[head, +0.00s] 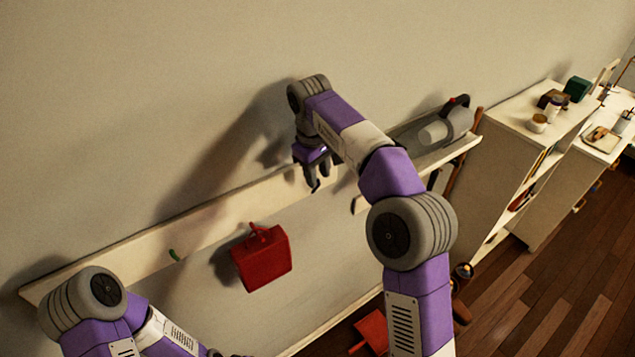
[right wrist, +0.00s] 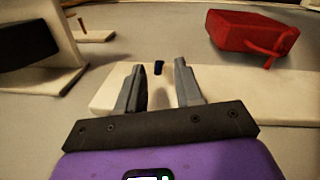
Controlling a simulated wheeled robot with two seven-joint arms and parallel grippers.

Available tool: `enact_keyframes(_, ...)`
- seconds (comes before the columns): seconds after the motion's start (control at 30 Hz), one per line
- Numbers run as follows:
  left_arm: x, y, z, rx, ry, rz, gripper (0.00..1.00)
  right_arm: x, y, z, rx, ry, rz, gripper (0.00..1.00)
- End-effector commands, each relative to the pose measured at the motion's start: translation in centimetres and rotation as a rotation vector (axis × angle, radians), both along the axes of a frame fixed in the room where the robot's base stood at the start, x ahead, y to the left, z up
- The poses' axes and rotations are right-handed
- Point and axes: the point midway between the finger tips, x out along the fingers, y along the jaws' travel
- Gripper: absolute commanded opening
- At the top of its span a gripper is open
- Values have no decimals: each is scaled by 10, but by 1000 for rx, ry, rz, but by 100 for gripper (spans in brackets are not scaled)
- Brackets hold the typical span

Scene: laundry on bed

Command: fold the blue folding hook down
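The blue folding hook (right wrist: 158,67) shows in the right wrist view as a small dark blue piece on the pale wall rail (right wrist: 105,90). It appears between and just beyond my right fingertips, with no clear contact. In the head view my right gripper (head: 314,183) is at the rail (head: 215,217), right of the red dustpan; its fingers and the dark hook are hard to tell apart there. My right gripper (right wrist: 158,68) is open, with a clear gap between the fingers. My left arm is at the lower left of the head view, its fingers out of sight.
A red dustpan (head: 262,262) hangs from the rail to the left of my right gripper. A green hook (head: 174,255) is further left. A shelf (head: 420,160) with a grey appliance (head: 447,125) is at the right. The rail between dustpan and green hook is clear.

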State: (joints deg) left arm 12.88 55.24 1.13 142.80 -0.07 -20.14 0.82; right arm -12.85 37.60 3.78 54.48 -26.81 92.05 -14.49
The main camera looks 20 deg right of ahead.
Motion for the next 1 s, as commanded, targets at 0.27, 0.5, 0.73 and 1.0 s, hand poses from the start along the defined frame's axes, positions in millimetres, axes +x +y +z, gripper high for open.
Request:
enact_keyframes(0.27, 1, 0, -11, 0, -2, 1, 43, 1, -4, -40, 0, 4, -1, 36)
enact_keyframes(0.5, 1, 0, -11, 0, -2, 1, 43, 2, -4, -47, 1, 2, -1, 36)
enact_keyframes(0.73, 1, 0, -11, 0, -2, 1, 43, 2, -4, -47, 1, 3, -1, 22)
enact_keyframes(1.0, 1, 0, -11, 0, -2, 1, 43, 2, -4, -47, 1, 3, 0, 0)
